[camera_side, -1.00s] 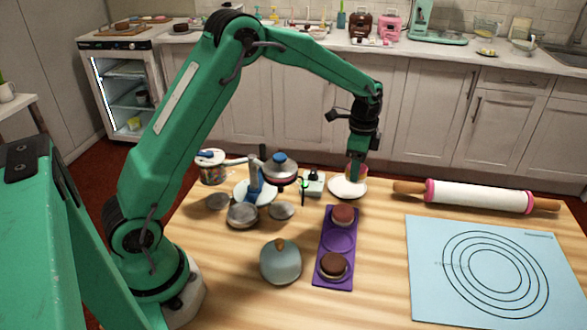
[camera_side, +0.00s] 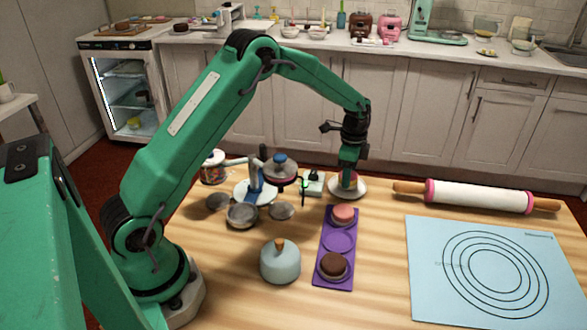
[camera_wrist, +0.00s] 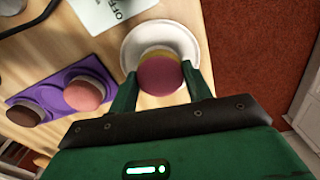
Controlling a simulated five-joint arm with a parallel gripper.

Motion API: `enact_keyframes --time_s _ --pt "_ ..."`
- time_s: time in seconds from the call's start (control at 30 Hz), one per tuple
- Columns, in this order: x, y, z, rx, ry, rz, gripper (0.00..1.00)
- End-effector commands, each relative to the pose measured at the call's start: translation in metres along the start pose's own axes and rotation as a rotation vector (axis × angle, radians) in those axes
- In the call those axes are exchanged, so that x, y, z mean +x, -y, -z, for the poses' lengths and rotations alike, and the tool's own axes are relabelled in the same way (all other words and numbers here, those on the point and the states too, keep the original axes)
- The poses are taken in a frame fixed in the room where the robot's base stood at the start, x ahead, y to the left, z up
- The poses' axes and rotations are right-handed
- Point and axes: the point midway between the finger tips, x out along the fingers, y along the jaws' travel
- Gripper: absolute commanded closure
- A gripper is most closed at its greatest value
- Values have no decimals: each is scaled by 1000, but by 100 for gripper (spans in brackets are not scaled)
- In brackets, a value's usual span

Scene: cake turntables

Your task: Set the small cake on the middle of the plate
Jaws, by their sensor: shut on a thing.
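The small cake (camera_wrist: 160,75), with a dark pink top and a tan side, is between the fingers of my gripper (camera_wrist: 159,80) in the wrist view. My gripper (camera_side: 347,174) is shut on it and points down at the plate. The white plate (camera_side: 361,188) lies on the table under the cake. In the wrist view the plate (camera_wrist: 130,45) shows mostly above and around the cake, and its near part is hidden by the cake and fingers. I cannot tell whether the cake touches the plate.
A purple tray (camera_side: 340,228) holds a pink-topped cake (camera_side: 343,213) and a chocolate cake (camera_side: 333,265), with an empty middle spot. A blue-grey lidded dome (camera_side: 280,263) stands left of it. A rolling pin (camera_side: 478,196) and blue mat (camera_side: 430,270) lie right. A turntable stand (camera_side: 257,182) stands left of the plate.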

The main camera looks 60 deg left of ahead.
Motion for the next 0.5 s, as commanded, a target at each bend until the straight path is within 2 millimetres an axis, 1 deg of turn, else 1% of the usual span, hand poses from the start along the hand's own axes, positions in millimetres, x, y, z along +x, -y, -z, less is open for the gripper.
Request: enact_keyframes --time_s 0.03,0.1,0.5 --pt "5 0 0 0 1 -1 76" --pt "8 0 0 0 0 0 76" --pt "10 0 0 0 0 0 76"
